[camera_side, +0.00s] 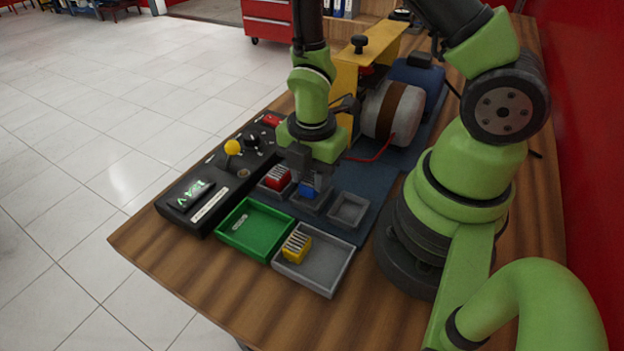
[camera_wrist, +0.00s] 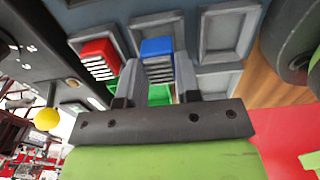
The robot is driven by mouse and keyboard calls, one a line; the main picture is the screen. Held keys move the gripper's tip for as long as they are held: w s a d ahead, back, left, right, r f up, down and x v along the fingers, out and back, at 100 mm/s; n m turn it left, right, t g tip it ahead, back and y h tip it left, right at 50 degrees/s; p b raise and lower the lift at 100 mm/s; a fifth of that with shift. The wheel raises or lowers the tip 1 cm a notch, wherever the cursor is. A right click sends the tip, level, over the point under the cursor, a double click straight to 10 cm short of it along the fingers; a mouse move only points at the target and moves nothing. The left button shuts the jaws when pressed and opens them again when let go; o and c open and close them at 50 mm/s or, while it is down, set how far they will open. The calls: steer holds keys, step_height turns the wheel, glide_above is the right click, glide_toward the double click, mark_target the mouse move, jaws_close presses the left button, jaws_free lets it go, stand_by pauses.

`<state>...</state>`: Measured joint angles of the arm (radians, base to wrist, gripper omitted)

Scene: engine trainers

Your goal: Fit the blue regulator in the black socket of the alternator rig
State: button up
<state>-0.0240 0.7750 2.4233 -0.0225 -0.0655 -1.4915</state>
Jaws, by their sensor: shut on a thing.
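The blue regulator (camera_side: 307,191) is between the fingers of my gripper (camera_side: 309,179), at the middle one of three box-like sockets on the alternator rig (camera_side: 377,183). In the wrist view the blue regulator (camera_wrist: 157,47), with a ribbed pale face, is between both fingertips (camera_wrist: 158,84). The middle socket (camera_side: 309,206) looks dark grey and lies around or just under the regulator; I cannot tell how deep it sits. The left socket holds a red regulator (camera_side: 278,176). The right socket (camera_side: 348,209) is empty and grey.
A green tray (camera_side: 250,247) with a small pale piece and a grey tray (camera_side: 331,272) with a yellow regulator (camera_side: 296,247) stand in front. A black control box (camera_side: 198,204) with a yellow knob (camera_side: 232,147) is at left. The alternator (camera_side: 392,112) and yellow bracket stand behind.

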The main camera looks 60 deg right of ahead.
mark_target(310, 171)
step_height(310, 171, up, 8)
steer(key=shift+f, duration=0.1)
steer(key=m, duration=0.2)
steer(key=shift+w+d+m, duration=0.25)
steer(key=shift+d+m, duration=0.05)
steer(key=shift+m, duration=0.1)
steer(key=m, duration=0.3)
steer(key=d+m, duration=0.1)
steer(key=shift+w+f+m, duration=0.1)
steer(key=shift+w+m, duration=0.2)
steer(key=shift+w, duration=0.1)
steer(key=shift+w+d+f+m, duration=0.55)
steer(key=shift+d+f+m, duration=0.7)
steer(key=shift+m, duration=3.5)
steer(key=shift+w+d+f+m, duration=0.5)
steer(key=shift+d+f+m, duration=0.75)
steer(key=shift+m, duration=3.55)
steer(key=shift+w+d+f+m, duration=0.55)
steer(key=shift+d+f+m, duration=0.7)
steer(key=shift+m, duration=3.5)
steer(key=shift+f, duration=0.9)
